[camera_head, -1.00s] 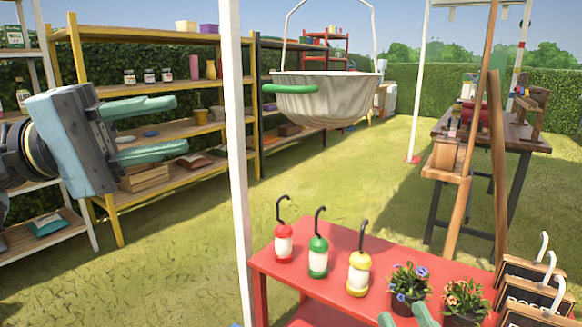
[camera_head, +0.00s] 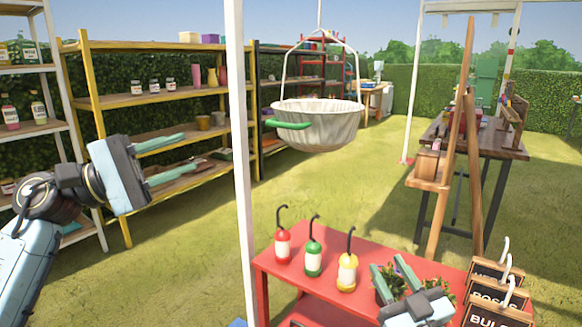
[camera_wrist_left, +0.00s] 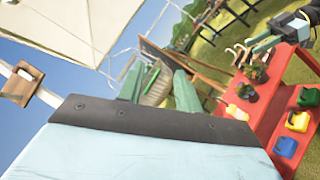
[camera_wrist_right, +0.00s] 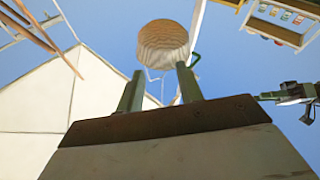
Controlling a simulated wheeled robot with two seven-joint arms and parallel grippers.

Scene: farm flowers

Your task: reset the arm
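My left gripper (camera_head: 194,150) is raised at the left of the head view, its two green fingers apart with nothing between them. Its fingers (camera_wrist_left: 158,75) also show apart in the left wrist view. My right gripper (camera_head: 388,263) is at the bottom right of the head view, pointing up in front of the potted flowers. Its fingers (camera_wrist_right: 158,82) are apart and empty in the right wrist view. A pale hanging basket (camera_head: 330,128) with a green handle (camera_head: 288,124) at its left side hangs clear of both grippers.
A red table (camera_head: 290,272) holds red (camera_head: 283,246), green (camera_head: 313,260) and yellow (camera_head: 347,272) lantern-like items. Potted flowers (camera_head: 428,282) are partly hidden. Signs (camera_head: 492,295) stand at right. A white post (camera_head: 238,150) stands between my left gripper and the basket. Grass beyond is open.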

